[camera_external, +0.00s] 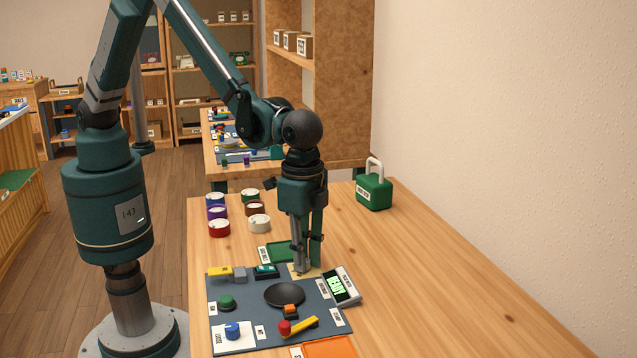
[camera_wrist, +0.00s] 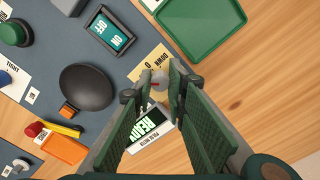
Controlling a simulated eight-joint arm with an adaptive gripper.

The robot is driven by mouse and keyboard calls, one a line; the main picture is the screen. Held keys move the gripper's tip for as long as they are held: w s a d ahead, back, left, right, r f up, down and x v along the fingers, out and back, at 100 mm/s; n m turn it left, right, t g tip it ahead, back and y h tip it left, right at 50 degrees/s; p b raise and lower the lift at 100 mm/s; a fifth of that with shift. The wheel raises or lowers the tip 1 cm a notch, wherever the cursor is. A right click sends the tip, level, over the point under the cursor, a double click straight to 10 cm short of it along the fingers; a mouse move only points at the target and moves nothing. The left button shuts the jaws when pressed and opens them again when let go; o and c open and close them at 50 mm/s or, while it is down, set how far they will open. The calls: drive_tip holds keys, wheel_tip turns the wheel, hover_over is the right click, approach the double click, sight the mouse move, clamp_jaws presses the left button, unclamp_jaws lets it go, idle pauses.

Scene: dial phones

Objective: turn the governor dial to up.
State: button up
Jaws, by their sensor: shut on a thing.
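The governor dial (camera_wrist: 160,76) is a small grey knob with a red mark. It sits on a yellow plate (camera_wrist: 147,68) with printed lettering, of which "DOWN" can be read. The plate (camera_external: 292,268) also shows in the external view at the far right corner of the grey panel. My gripper (camera_external: 304,268) points straight down over it and hides the dial there. In the wrist view my gripper (camera_wrist: 162,84) has its fingertips on both sides of the dial, shut on it. The dial's exact angle is hard to tell.
The grey panel (camera_external: 257,333) carries a black dome (camera_external: 285,294), a green button (camera_external: 226,302), a blue knob (camera_external: 232,330) and a red-and-yellow lever (camera_external: 299,327). A "READY" display (camera_external: 340,286) and a green tray (camera_external: 283,251) stand close to my gripper. The table's right side is clear.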

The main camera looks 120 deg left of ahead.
drive_tip(key=o, duration=0.9)
drive_tip(key=shift+r, duration=0.15)
wheel_tip(320, 180, up, 12)
drive_tip(key=shift+f, duration=0.15)
idle(0.4)
